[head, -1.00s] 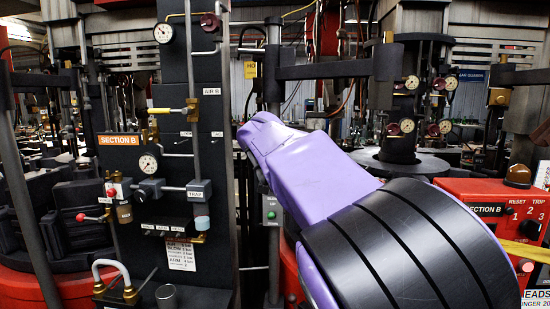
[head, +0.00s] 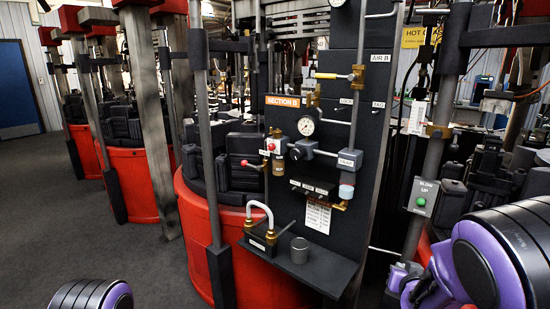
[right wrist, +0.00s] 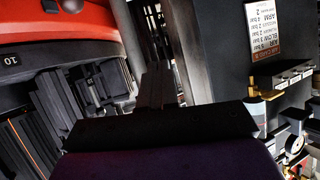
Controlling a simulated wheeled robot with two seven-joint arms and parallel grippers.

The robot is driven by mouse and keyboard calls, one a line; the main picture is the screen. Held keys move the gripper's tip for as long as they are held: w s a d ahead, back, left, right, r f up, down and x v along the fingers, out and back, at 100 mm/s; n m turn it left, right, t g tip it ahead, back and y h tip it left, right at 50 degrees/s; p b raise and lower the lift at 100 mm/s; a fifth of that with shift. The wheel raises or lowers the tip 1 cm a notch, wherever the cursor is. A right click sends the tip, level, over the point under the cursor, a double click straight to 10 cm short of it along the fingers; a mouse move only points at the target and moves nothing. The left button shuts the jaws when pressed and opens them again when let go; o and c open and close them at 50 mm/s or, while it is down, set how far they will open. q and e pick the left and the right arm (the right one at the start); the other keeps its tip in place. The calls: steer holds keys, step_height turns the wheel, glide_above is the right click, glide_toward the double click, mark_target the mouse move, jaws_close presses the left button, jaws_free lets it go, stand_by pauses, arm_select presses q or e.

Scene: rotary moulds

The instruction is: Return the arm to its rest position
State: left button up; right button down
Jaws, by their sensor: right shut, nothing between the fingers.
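My right arm (head: 500,255), purple with black bands, comes in at the bottom right of the head view. It is folded low, below the green-button box, and its lower part is cut off by the frame edge. My right gripper (right wrist: 155,85) shows in the right wrist view as dark fingers closed together with nothing between them. I cannot make out its fingertips in the head view. A rounded purple and black part of my left arm (head: 92,296) shows at the bottom left; the left gripper is out of frame.
A black SECTION B panel (head: 343,130) with gauges and valves stands in the middle. Its shelf (head: 325,268) holds a grey cup (head: 299,250) and a pale curved handle (head: 260,212). Red round machine bases (head: 205,230) stand to the left. Grey floor (head: 50,215) is clear at far left.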

steer(key=s+f+m+g, duration=0.1)
steer(key=s+f+g, duration=0.1)
steer(key=s+f, duration=1)
steer(key=s+a+f+g, duration=0.1)
steer(key=s+f+g, duration=0.1)
steer(key=s+f, duration=0.3)
steer(key=s+a+f+g, duration=0.1)
steer(key=s+f, duration=0.4)
steer(key=s, duration=0.8)
steer(key=s+a+f+m+g, duration=0.1)
steer(key=s+f+g, duration=0.3)
steer(key=s, duration=0.5)
steer(key=shift+s+a+f, duration=0.15)
steer(key=shift+a+f, duration=0.2)
steer(key=shift+f, duration=0.25)
